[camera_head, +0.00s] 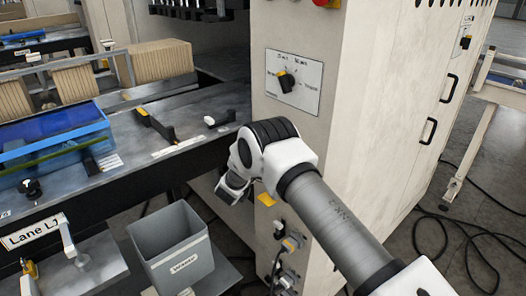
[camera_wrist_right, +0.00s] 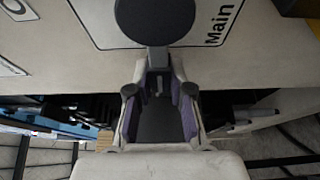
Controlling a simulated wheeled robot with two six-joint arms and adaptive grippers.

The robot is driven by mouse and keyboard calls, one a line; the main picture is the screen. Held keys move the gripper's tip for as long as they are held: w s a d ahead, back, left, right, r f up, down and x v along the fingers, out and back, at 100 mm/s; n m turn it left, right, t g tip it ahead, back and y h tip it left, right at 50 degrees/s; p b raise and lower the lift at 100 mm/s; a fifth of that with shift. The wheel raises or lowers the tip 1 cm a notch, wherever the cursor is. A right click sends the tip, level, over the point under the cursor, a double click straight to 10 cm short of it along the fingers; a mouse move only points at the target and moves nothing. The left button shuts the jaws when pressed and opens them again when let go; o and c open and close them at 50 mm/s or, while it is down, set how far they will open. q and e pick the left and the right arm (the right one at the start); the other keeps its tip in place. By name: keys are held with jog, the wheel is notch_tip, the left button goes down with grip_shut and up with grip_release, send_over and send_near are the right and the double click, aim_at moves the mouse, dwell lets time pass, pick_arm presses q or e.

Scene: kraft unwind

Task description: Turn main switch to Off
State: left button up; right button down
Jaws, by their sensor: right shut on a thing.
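In the right wrist view, a round black switch knob (camera_wrist_right: 155,20) sits on a pale plate with the printed word "Main" (camera_wrist_right: 218,25). Its narrow grip reaches down between the fingers of my right gripper (camera_wrist_right: 158,105), which is shut on it. The Off marking cannot be read. In the head view my right gripper (camera_head: 235,188) is at the lower left side of the pale cabinet (camera_head: 370,130), and the main switch is hidden there by the gripper and arm. My left gripper is not in view.
Higher on the cabinet is another black selector knob (camera_head: 287,83) with a yellow mark, on a white plate. Plugs and cables (camera_head: 288,245) hang below my right arm. A grey bin (camera_head: 175,250) stands lower left. A conveyor bench (camera_head: 130,165) lies left. Cables (camera_head: 470,235) cross the floor.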

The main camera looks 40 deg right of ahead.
dwell(0.4)
jog(key=c, duration=1)
grip_release()
jog(key=shift+d+f, duration=0.1)
jog(key=shift+c, duration=0.2)
jog(key=v, duration=1.2)
